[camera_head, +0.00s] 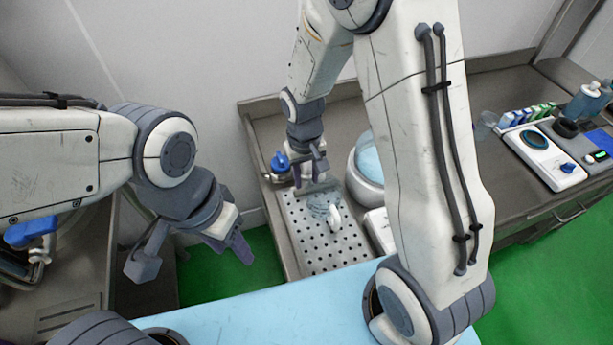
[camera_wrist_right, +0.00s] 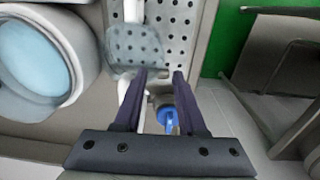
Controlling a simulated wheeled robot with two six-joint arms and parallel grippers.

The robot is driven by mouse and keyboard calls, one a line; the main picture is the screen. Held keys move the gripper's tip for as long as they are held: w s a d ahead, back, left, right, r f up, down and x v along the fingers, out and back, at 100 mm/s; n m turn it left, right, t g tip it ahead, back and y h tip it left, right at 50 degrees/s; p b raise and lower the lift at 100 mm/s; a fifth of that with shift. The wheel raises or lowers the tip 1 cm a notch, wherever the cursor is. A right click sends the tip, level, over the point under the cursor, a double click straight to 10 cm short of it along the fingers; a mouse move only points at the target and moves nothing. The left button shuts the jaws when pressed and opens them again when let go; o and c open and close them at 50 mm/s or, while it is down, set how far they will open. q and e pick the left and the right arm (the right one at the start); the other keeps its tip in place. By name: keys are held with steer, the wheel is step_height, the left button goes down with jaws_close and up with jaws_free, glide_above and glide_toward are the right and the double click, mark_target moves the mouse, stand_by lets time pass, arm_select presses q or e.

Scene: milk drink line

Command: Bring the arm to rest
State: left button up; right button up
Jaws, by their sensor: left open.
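My left gripper (camera_head: 196,252) is open and empty in the head view, on the left side above the floor gap between the benches. My right arm crosses the middle of the head view. Its gripper (camera_head: 312,170) is by the sink's far left corner, near a blue-handled tap (camera_head: 280,162). In the right wrist view the fingers (camera_wrist_right: 159,76) stand apart with nothing visibly held. The tap's blue handle (camera_wrist_right: 167,118) shows beyond the gap between them. A clear vessel (camera_head: 318,207) with a white part stands on the perforated drain plate (camera_head: 325,255); it also shows in the wrist view (camera_wrist_right: 130,45).
A round white machine with a blue top (camera_head: 370,160) stands right of the drain plate, partly behind my right arm. A white scale (camera_head: 545,155) and bottles (camera_head: 587,100) are on the right bench. A light blue surface (camera_head: 250,315) lies in front. Green floor shows between benches.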

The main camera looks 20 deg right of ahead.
steer(key=shift+r, duration=0.25)
stand_by(0.3)
steer(key=s+a+r+n+b, duration=0.1)
steer(key=s+a+r+n, duration=0.1)
steer(key=s, duration=0.4)
steer(key=s+a+r+n+y, duration=0.1)
steer(key=s+a+r+n, duration=0.1)
steer(key=s+r, duration=0.3)
steer(key=s+a+r+n+b, duration=0.1)
steer(key=s+a+r+n, duration=0.1)
steer(key=s, duration=0.7)
step_height(320, 180, up, 2)
steer(key=shift+s+a+r+n+b, duration=0.15)
steer(key=shift+a+n+b, duration=0.2)
steer(key=shift+a, duration=0.5)
